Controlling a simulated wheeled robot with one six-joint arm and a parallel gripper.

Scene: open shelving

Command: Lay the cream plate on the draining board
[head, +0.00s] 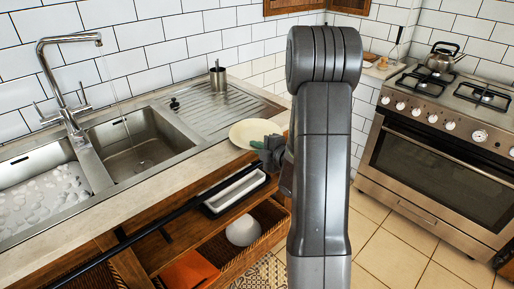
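The cream plate (248,130) is at the front edge of the worktop, just in front of the draining board. It looks roughly level; whether it rests on the worktop or is held slightly above it cannot be told. My gripper (268,146) is at the plate's near right edge and overlaps it in the picture. The fingertips are small and partly hidden, so their grip does not show. The draining board (218,106) is ribbed steel, right of the sink basins. My arm hides the area to the right of the plate.
A metal cup (217,78) stands at the back of the draining board, with a small dark item (174,103) at its left. The tap (65,100) runs into the right basin (140,145). Below the worktop are a white tray (236,190) and a white bowl (243,232). The board's middle is clear.

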